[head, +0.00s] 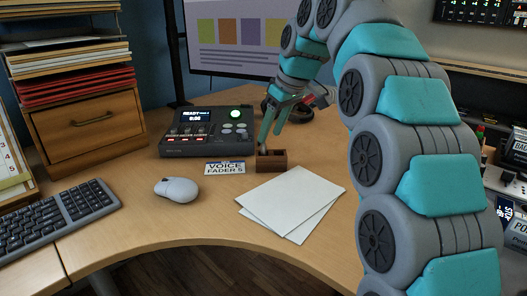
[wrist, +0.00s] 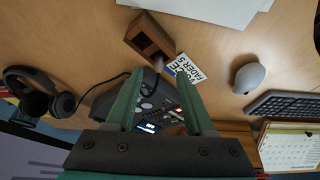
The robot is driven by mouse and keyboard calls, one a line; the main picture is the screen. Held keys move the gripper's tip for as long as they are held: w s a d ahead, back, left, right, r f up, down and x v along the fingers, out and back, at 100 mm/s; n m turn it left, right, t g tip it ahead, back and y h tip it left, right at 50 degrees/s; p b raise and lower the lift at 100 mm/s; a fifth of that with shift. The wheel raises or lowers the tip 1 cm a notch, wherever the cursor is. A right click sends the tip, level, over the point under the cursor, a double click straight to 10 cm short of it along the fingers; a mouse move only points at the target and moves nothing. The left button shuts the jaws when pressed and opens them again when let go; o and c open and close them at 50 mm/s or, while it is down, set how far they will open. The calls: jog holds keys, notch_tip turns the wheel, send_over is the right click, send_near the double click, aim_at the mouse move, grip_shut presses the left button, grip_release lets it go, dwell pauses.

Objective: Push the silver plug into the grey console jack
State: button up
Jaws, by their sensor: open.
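The grey console (head: 207,132) stands on the desk with a lit screen and a green light; in the wrist view it shows between and behind my fingers (wrist: 152,107). I cannot make out its jack. What looks like the silver plug (wrist: 158,65) is at the block's near end, small and dark, with a black cable. My gripper (head: 272,138) is open, fingers down over the block; in the wrist view its tips (wrist: 157,78) lie either side of the plug's end. Contact cannot be told.
A "Voice Fader 5" card (head: 225,168) lies left of the block, and white paper sheets (head: 291,202) lie in front. A mouse (head: 177,189) and keyboard (head: 57,214) are to the left. Headphones (wrist: 38,95) lie beside the console. Bare desk lies around the mouse.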

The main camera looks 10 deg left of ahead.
aim_at(265, 146)
jog(key=x, duration=0.5)
jog(key=shift+w+a+p, duration=0.15)
jog(key=shift+w+p, duration=0.05)
jog(key=shift+p, duration=0.1)
jog(key=shift+c, duration=0.4)
grip_shut()
